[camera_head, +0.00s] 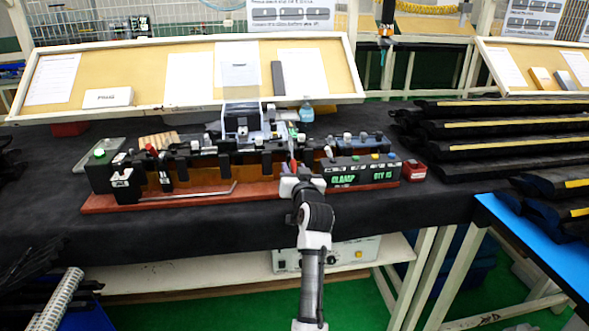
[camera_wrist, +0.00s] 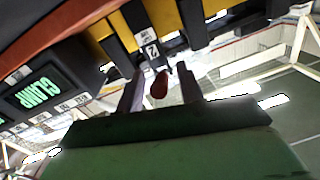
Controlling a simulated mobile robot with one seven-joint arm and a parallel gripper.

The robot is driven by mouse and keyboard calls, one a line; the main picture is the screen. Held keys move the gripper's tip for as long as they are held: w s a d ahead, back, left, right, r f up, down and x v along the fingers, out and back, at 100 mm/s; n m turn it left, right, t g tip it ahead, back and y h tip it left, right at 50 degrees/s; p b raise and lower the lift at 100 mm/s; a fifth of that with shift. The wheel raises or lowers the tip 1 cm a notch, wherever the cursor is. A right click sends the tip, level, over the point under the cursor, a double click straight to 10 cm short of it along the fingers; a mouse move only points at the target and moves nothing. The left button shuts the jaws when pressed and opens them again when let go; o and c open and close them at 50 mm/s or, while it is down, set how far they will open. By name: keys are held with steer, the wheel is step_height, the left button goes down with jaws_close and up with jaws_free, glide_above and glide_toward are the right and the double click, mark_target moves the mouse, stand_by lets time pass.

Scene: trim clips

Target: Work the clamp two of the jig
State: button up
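The jig (camera_head: 215,189) is a long fixture with a red-brown base and a row of black clamp blocks on the dark table. In the wrist view, a block carries a white label reading 2 (camera_wrist: 151,50). A red handle tip (camera_wrist: 159,86) shows just beyond that label. My gripper (camera_wrist: 159,90) is open, with one finger on each side of the red tip and visible gaps between. In the head view, my gripper (camera_head: 302,182) is at the jig's front, left of the display box, and hides part of the clamp there.
A display box (camera_head: 361,171) with green text reading CLAMP and QTY 15 adjoins the gripper's right. A red bin (camera_head: 414,171) stands at the jig's right end. Dark trim strips (camera_head: 500,130) are stacked at right. A sloped board (camera_head: 190,75) stands behind.

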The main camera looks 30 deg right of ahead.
steer(key=shift+c, duration=0.4)
jaws_close()
